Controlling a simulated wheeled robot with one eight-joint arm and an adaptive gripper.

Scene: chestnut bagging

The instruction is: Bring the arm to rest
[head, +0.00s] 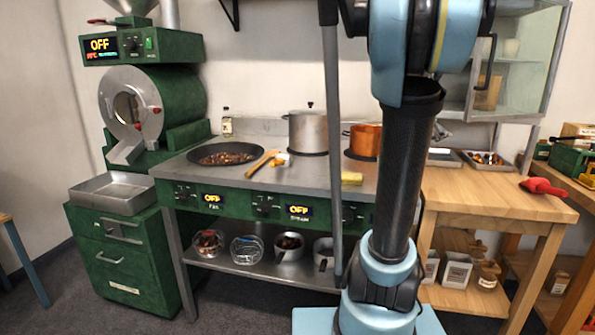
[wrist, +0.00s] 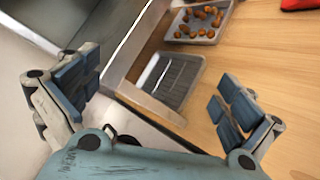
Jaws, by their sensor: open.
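My gripper (wrist: 160,104) shows in the wrist view with its two fingers spread wide apart and nothing between them. It hangs above the wooden table and the edge beside it. In the head view my arm rises in front of the stove and the gripper itself is not visible there. A grey tray with chestnuts (wrist: 201,39) lies on the wooden table at the top of the wrist view. An empty dark slotted tray (wrist: 170,78) lies nearer, beyond the fingertips.
The stove (head: 275,197) holds a pan of chestnuts (head: 222,154), a steel pot (head: 308,131) and an orange pot (head: 364,140). A green roaster (head: 178,100) stands at left. A wall cabinet (head: 525,60) hangs above the wooden table (head: 490,195).

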